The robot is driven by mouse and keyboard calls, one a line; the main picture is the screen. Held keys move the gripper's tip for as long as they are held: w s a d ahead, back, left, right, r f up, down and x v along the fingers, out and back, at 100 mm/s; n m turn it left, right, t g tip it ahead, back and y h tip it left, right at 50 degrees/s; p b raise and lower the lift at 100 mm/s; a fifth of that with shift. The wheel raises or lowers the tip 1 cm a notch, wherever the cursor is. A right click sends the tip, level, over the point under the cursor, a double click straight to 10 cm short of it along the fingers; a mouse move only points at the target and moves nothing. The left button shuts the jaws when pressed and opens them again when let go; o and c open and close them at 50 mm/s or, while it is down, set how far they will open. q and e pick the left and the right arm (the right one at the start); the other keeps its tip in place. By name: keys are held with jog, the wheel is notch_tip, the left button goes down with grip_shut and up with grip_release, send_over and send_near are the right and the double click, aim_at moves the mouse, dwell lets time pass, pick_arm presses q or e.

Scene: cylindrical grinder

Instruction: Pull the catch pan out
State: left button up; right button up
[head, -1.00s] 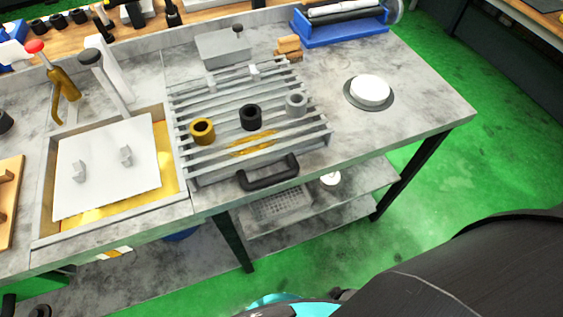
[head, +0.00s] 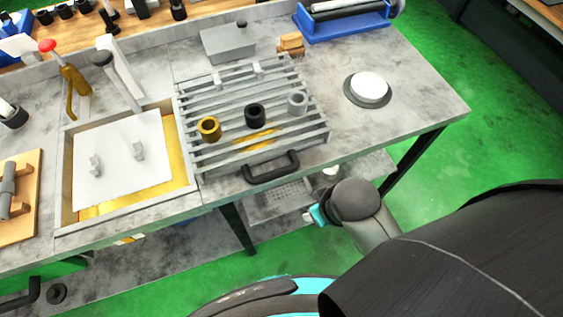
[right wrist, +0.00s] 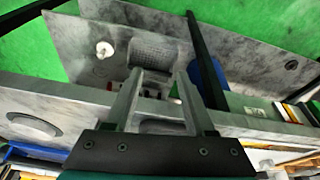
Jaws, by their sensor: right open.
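The catch pan sits under the slatted grey rack (head: 215,100) on the bench. Its black handle (head: 272,168) sticks out at the rack's front edge, and most of the pan is hidden by the slats. Yellow fluid shows between the slats. My right arm comes in from the lower right of the head view, its wrist in front of and below the bench edge, to the right of the handle. In the right wrist view my right gripper (right wrist: 158,82) is open, fingers apart. I cannot make out the handle between them. My left gripper is not in view.
Three ring-shaped parts, including a black one (head: 255,115), stand on the slats. A white lid (head: 120,185) covers a tray at left. A round white-topped button (head: 369,87) sits at right. A lower shelf holds a mesh basket (right wrist: 155,50). Green floor is clear at right.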

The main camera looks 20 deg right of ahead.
notch_tip(320, 180, up, 8)
jog(key=p, duration=0.1)
notch_tip(320, 180, up, 4)
jog(key=n+y, duration=0.5)
jog(key=n, duration=0.7)
send_over(279, 171)
jog(key=s+a, duration=0.2)
jog(key=s, duration=0.3)
jog(key=w+d+r+n+g, duration=0.1)
jog(key=w+d+r+n, duration=0.15)
jog(key=d+n, duration=0.4)
jog(key=shift+m+h, duration=0.3)
jog(key=shift+m, duration=0.55)
jog(key=x, duration=0.4)
jog(key=d+b+x, duration=0.1)
jog(key=x, duration=0.9)
jog(key=shift+s+d+f, duration=0.15)
jog(key=shift+s+f, duration=0.1)
jog(key=shift+f, duration=0.25)
grip_shut()
